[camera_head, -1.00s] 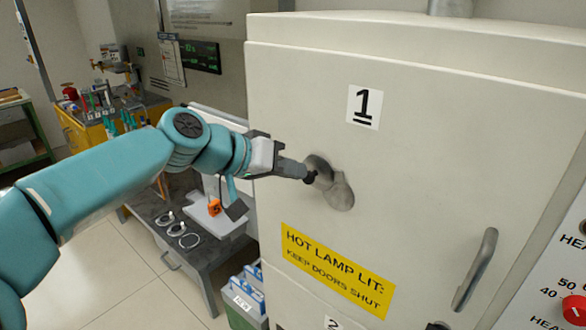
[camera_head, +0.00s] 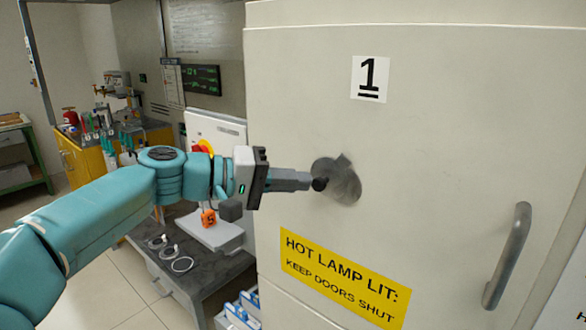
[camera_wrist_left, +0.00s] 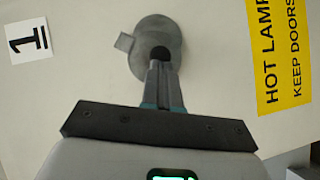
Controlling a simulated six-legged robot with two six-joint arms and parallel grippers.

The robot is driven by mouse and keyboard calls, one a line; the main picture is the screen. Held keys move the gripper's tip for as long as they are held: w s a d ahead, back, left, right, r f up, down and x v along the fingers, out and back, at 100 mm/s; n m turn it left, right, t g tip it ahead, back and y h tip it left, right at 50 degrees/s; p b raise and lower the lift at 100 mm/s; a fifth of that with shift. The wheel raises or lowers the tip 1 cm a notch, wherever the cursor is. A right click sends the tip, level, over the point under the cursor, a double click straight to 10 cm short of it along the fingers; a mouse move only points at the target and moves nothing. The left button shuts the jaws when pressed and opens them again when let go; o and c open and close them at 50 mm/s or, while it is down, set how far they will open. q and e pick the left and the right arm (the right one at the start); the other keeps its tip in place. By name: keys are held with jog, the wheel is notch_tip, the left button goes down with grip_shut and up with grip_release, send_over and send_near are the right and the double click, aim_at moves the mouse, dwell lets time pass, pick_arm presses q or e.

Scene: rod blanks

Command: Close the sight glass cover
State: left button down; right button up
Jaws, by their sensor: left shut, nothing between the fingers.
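The sight glass cover (camera_head: 345,184) is a round grey metal plate on the pale door marked 1, with a small tab at its upper edge. A dark knob (camera_head: 320,184) stands out from its left part. In the left wrist view the cover (camera_wrist_left: 172,34) lies flat on the door with the knob (camera_wrist_left: 160,53) right at my fingertips. No glass shows around it. My left gripper (camera_head: 310,182) is shut and empty, its tips at the knob's left side; I cannot tell if they touch. It also shows in the left wrist view (camera_wrist_left: 160,68). My right gripper is out of view.
A yellow hot-lamp warning label (camera_head: 345,278) is below the cover. A vertical door handle (camera_head: 508,256) sticks out at lower right. A dark workbench (camera_head: 205,270) with cable rings stands left of the cabinet, under my arm.

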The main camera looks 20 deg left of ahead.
pick_arm(q)
jog(key=shift+s+d+f+n+t+h+b, duration=0.1)
jog(key=shift+d+f+n+t+h+b, duration=0.3)
jog(key=shift+b, duration=0.7)
jog(key=shift+s+d+f+n+t+h+b, duration=0.15)
jog(key=shift+d+f+n+h+b, duration=0.25)
jog(key=shift+n+b, duration=0.55)
jog(key=shift+s+d+f+n+t+h+b, duration=0.15)
jog(key=shift+d+f+n+h+b, duration=0.25)
jog(key=shift+b, duration=0.85)
jog(key=shift+a, duration=0.1)
